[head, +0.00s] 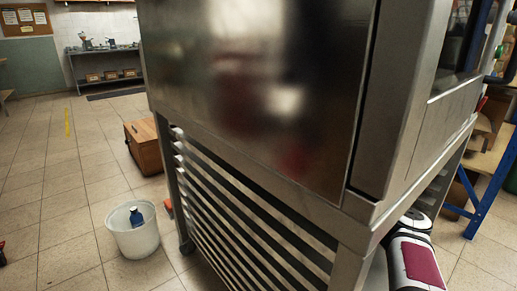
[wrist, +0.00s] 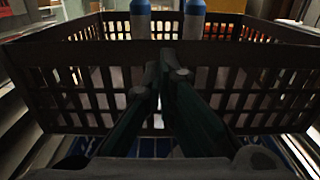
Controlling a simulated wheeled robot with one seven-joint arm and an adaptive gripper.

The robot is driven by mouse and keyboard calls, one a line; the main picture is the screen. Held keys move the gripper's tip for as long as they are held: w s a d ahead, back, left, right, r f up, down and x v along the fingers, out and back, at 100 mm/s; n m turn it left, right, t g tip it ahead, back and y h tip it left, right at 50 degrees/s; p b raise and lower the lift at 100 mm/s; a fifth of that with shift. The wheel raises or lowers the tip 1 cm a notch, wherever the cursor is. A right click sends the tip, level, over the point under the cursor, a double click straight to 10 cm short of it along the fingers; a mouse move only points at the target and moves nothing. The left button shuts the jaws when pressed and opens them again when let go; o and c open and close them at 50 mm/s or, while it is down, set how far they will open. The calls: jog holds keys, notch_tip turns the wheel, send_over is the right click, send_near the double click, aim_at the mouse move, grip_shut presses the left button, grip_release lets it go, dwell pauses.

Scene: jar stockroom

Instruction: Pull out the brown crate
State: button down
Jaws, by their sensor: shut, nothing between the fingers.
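The brown crate (wrist: 88,57) fills the wrist view. It is dark, with slatted side walls, and its near wall faces me. Two bottles with blue caps (wrist: 140,18) (wrist: 195,18) show in it behind the near wall. My gripper (wrist: 162,65) is shut and empty. Its fingertips overlap the middle of the crate's near wall, just below the rim. I cannot tell whether they touch the wall. The head view shows neither this crate nor my gripper.
Pale rails (wrist: 302,152) run beside the crate. In the head view a large metal oven (head: 255,90) on a slatted rack stands close. A white bucket (head: 133,240) with a blue item and a brown wooden box (head: 145,147) stand left. The floor beyond is open.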

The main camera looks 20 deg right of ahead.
jog(key=p+v, duration=0.3)
jog(key=v, duration=0.6)
